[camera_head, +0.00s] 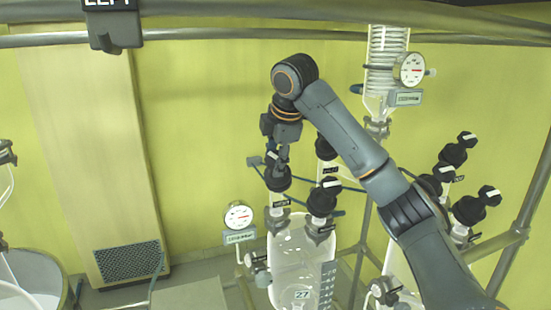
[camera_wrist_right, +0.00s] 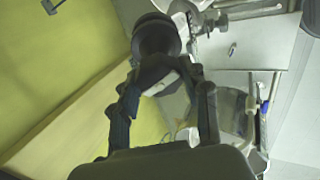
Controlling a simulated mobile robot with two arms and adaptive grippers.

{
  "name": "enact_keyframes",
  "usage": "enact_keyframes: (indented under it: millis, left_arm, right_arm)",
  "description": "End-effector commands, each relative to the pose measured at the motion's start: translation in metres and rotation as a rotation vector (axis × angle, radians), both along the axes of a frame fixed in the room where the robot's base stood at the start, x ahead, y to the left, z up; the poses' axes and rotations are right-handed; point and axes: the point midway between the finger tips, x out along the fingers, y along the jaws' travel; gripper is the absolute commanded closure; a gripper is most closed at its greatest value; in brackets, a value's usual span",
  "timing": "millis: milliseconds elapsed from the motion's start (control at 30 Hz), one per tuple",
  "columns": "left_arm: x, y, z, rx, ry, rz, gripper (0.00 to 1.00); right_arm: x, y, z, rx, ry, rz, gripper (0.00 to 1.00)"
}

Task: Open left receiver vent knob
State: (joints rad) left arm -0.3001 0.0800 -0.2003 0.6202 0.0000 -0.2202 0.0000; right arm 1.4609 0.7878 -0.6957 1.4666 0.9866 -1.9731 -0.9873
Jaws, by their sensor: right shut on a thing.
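The left receiver (camera_head: 290,262) is a clear glass vessel marked 27, with black valves on top. My right arm reaches over from the right, and its gripper (camera_head: 277,155) points down at the top of the leftmost valve (camera_head: 278,180). In the right wrist view, the right gripper (camera_wrist_right: 163,72) has its two fingers on either side of a black knob (camera_wrist_right: 158,78) with a white mark, shut on it. The round black valve body (camera_wrist_right: 156,36) shows just beyond the knob. The fingers partly hide the knob in the head view. My left gripper is not in view.
Two more black-knobbed valves (camera_head: 322,198) (camera_head: 326,148) stand close to the right of the held one. A pressure gauge (camera_head: 238,215) is left of the receiver. A glass coil condenser (camera_head: 386,50) and its gauge (camera_head: 410,69) stand at upper right. Metal rails cross the top.

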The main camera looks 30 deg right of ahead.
Motion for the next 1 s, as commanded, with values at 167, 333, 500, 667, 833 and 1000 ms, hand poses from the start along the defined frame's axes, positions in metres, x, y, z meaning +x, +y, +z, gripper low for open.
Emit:
enact_keyframes:
  millis: [167, 333, 500, 667, 833, 1000]
  left_arm:
    - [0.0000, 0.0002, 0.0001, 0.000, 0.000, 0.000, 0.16]
    - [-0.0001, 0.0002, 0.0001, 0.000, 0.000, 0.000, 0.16]
    - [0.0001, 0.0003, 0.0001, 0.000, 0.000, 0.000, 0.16]
    - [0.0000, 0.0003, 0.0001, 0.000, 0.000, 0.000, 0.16]
    - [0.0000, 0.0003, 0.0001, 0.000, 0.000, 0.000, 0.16]
    - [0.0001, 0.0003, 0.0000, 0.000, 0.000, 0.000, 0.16]
  right_arm:
    - [0.0003, 0.0001, 0.0013, -0.064, 0.056, 0.143, 0.86]
    - [0.0003, 0.0000, 0.0014, -0.125, 0.112, 0.281, 0.86]
    - [0.0000, -0.0003, 0.0014, -0.187, 0.169, 0.419, 0.86]
    - [-0.0002, -0.0006, 0.0013, -0.245, 0.221, 0.548, 0.86]
    - [-0.0003, -0.0008, 0.0012, -0.305, 0.278, 0.687, 0.86]
    - [-0.0003, -0.0008, 0.0010, -0.366, 0.335, 0.825, 0.86]
